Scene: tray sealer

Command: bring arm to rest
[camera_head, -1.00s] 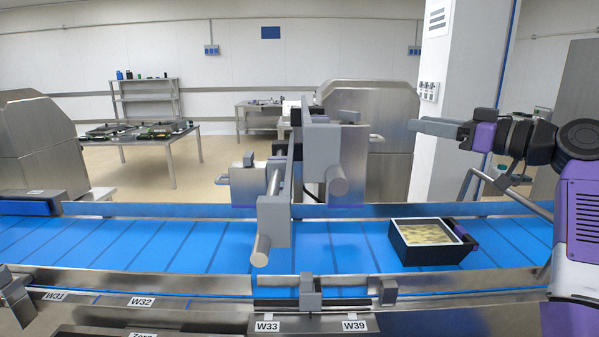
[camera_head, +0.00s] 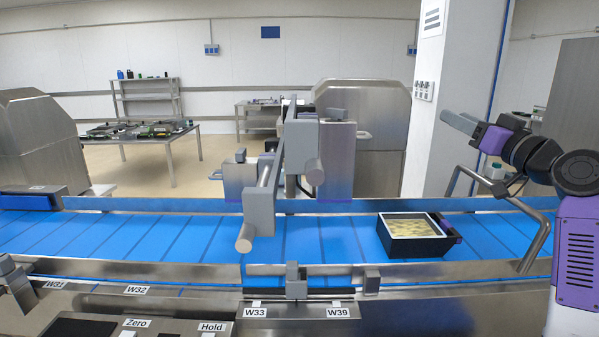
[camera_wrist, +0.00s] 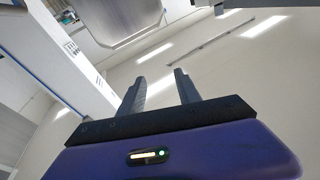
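My gripper (camera_head: 447,118) is raised at the right, in front of the white pillar and well above the blue conveyor. My arm is folded back at the right edge, with the gripper pointing left and slightly up. In the wrist view my gripper (camera_wrist: 160,78) shows two dark fingers spread apart with nothing between them. Its fingers point toward the wall and ceiling side of the room.
A black tray (camera_head: 420,247) with yellowish contents sits on the blue belt (camera_head: 190,240) below my gripper. A grey metal bracket assembly (camera_head: 260,210) stands over the middle of the belt. A bent metal rail (camera_head: 540,235) is near my arm. Air around the gripper is clear.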

